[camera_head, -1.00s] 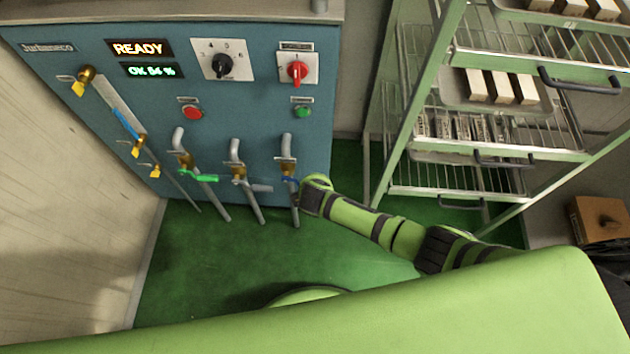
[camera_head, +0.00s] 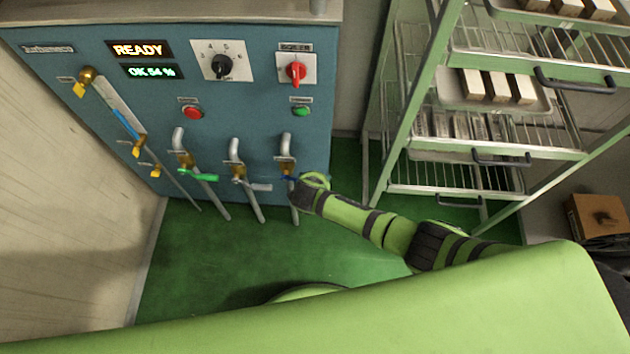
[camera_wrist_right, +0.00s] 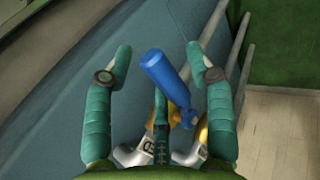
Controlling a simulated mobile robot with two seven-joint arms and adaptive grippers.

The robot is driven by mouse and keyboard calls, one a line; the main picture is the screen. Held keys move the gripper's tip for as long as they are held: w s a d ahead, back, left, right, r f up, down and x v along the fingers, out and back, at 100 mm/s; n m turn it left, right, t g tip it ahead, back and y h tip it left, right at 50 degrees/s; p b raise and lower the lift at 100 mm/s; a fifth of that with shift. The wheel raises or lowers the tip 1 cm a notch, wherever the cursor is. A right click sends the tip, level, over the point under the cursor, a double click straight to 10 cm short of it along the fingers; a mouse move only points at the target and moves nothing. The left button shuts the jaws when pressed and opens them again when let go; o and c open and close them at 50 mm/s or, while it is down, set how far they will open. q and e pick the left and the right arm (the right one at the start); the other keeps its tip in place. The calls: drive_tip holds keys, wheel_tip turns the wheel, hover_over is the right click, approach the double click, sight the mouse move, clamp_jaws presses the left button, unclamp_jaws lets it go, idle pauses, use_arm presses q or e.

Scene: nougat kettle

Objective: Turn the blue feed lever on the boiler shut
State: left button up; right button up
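The boiler (camera_head: 240,112) is a blue panel with pipes and levers along its lower part. The blue feed lever (camera_head: 288,178) sits on the rightmost pipe in the head view, partly hidden by my right gripper (camera_head: 302,188). It sticks out sideways across the pipe, towards the gripper. In the right wrist view the blue lever handle (camera_wrist_right: 165,76) lies between the two spread green fingers of my right gripper (camera_wrist_right: 158,58). Gaps show on both sides of the handle, so the gripper is open around it. My left gripper is not in view.
A green-handled lever (camera_head: 200,176) and a grey-handled lever (camera_head: 260,187) are on the pipes to the left. A black dial (camera_head: 221,66) and a red switch (camera_head: 295,71) are above. A rack (camera_head: 408,150) with trays stands to the right. Green floor below is clear.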

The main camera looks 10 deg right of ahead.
drive_tip(key=shift+r, duration=0.1)
drive_tip(key=v, duration=1.2)
idle(0.4)
drive_tip(key=s+d+f+m+g+y+p, duration=0.1)
drive_tip(key=s+d+f+m, duration=0.1)
drive_tip(key=s+d+f, duration=0.3)
drive_tip(key=s+d+f+m+g+p, duration=0.1)
drive_tip(key=s+f+m+g, duration=0.15)
drive_tip(key=f, duration=0.55)
drive_tip(key=s+d+f+m+g+y+p, duration=0.1)
drive_tip(key=s+d+f+m+p, duration=0.15)
drive_tip(key=s+f, duration=0.3)
drive_tip(key=s+d+f+m, duration=0.2)
drive_tip(key=s+d+f, duration=0.1)
drive_tip(key=s, duration=0.7)
drive_tip(key=s+d+f+m+g, duration=0.1)
drive_tip(key=s+d+f+m, duration=0.2)
drive_tip(key=s, duration=0.7)
drive_tip(key=shift+s+d+f+m+p, duration=0.3)
drive_tip(key=shift+d+f+p, duration=0.15)
drive_tip(key=shift+d, duration=0.3)
